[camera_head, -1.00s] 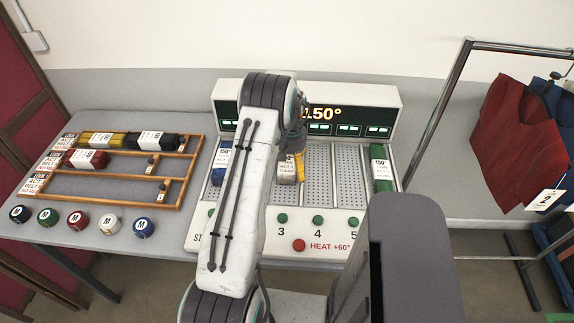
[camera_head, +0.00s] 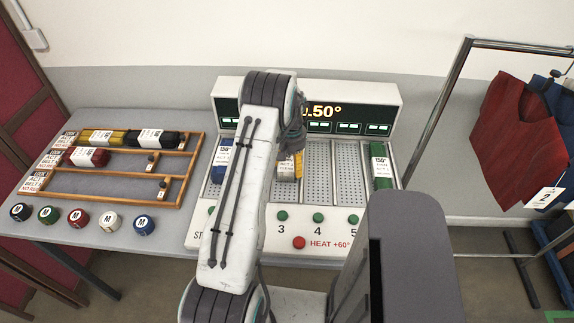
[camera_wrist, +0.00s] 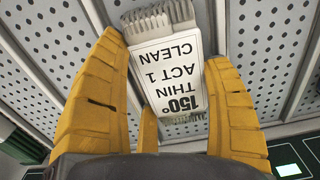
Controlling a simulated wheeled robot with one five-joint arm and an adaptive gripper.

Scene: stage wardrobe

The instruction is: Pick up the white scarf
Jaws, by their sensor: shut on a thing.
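The white scarf (camera_wrist: 150,20) is rolled, with ribbed pale ends and a white paper band reading 150°, THIN, ACT 1, CLEAN. In the wrist view my gripper (camera_wrist: 163,55) has its yellow fingers closed on both sides of this band. Perforated grey metal shows beneath the scarf; I cannot tell whether it touches it. In the head view my gripper (camera_head: 298,166) is over the heating press (camera_head: 345,222), mostly behind my arm. Only a pale sliver of the scarf (camera_head: 286,172) shows beside it.
A blue roll (camera_head: 221,162) and a green roll (camera_head: 381,166) lie in other press slots. The lit display panel (camera_head: 360,113) stands behind. A wooden rack (camera_head: 110,197) with yellow, black and red rolls is at left, several M-marked pots before it. A garment rail (camera_head: 440,110) stands right.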

